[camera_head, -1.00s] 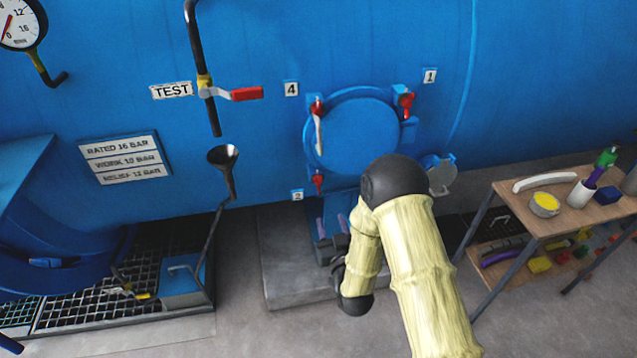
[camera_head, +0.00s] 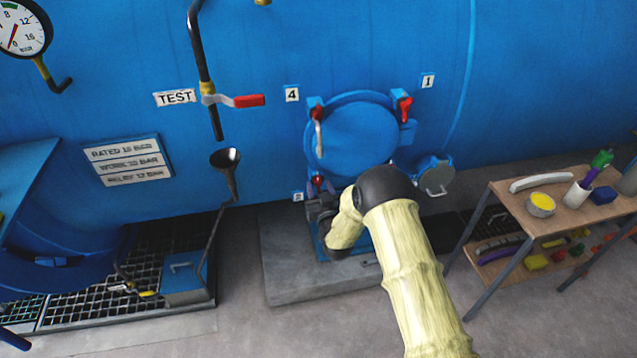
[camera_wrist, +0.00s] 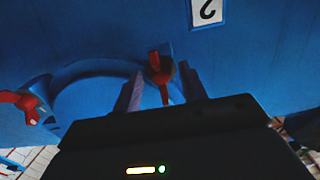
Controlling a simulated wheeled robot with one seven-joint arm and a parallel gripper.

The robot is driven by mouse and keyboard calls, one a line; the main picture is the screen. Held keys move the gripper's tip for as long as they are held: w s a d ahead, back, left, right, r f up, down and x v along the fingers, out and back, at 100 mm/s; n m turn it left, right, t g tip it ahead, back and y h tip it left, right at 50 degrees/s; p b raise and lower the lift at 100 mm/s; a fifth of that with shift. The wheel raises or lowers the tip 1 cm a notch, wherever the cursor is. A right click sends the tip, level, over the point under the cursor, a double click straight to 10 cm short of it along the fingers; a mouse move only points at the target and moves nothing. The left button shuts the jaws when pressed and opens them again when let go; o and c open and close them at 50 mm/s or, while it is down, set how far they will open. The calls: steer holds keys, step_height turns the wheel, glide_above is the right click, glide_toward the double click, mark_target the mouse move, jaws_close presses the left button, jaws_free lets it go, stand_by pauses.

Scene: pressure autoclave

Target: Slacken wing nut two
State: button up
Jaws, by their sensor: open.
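Wing nut two (camera_head: 317,181) is red and sits at the lower left of the round blue door (camera_head: 357,137), beside the label 2 (camera_head: 298,197). In the wrist view the nut (camera_wrist: 160,70) stands with its wings roughly upright in the picture, near the upside-down label 2 (camera_wrist: 207,11). My gripper (camera_head: 317,197) is just below the nut in the head view and partly covers it. In the wrist view its fingers (camera_wrist: 161,92) are open, one on each side of the nut. I cannot tell whether either finger touches it.
Red wing nuts four (camera_head: 316,110) and one (camera_head: 405,108) are on the door's upper edge. Another red wing nut (camera_wrist: 20,103) shows at the wrist view's left. A red-handled test valve (camera_head: 248,101) and funnel (camera_head: 226,160) are left; a wooden bench (camera_head: 535,222) is right.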

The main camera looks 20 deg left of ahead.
steer(key=shift+x, duration=0.9)
jaws_close()
